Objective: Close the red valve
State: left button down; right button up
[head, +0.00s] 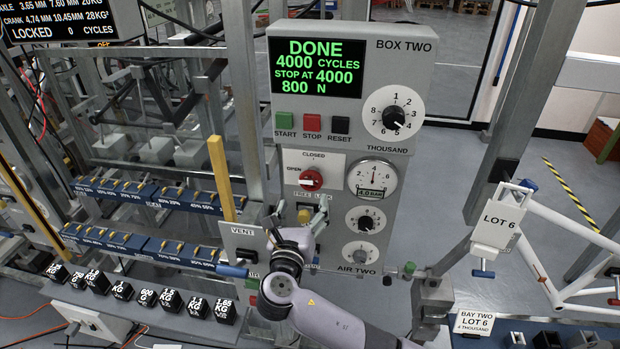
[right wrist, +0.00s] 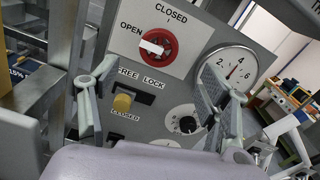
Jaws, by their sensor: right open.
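The red valve (head: 311,180) is a round red knob with a white bar, on a white plate marked CLOSED above and OPEN at the left. The bar lies roughly level, toward OPEN; the right wrist view shows it too (right wrist: 158,46). My right gripper (head: 297,218) is open, below the valve and in front of the panel. In the right wrist view its fingers (right wrist: 155,92) stand apart, left and right, with the valve above the space between them. Nothing is held. My left gripper is not in view.
A pressure gauge (head: 373,177) and dials (head: 366,220) are close at the right. The VENT switch (head: 246,255) is lower left.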

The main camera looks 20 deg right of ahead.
aim_at(310, 182)
jog(key=p+x, duration=0.3)
jog(key=x, duration=0.7)
jog(key=c, duration=1.2)
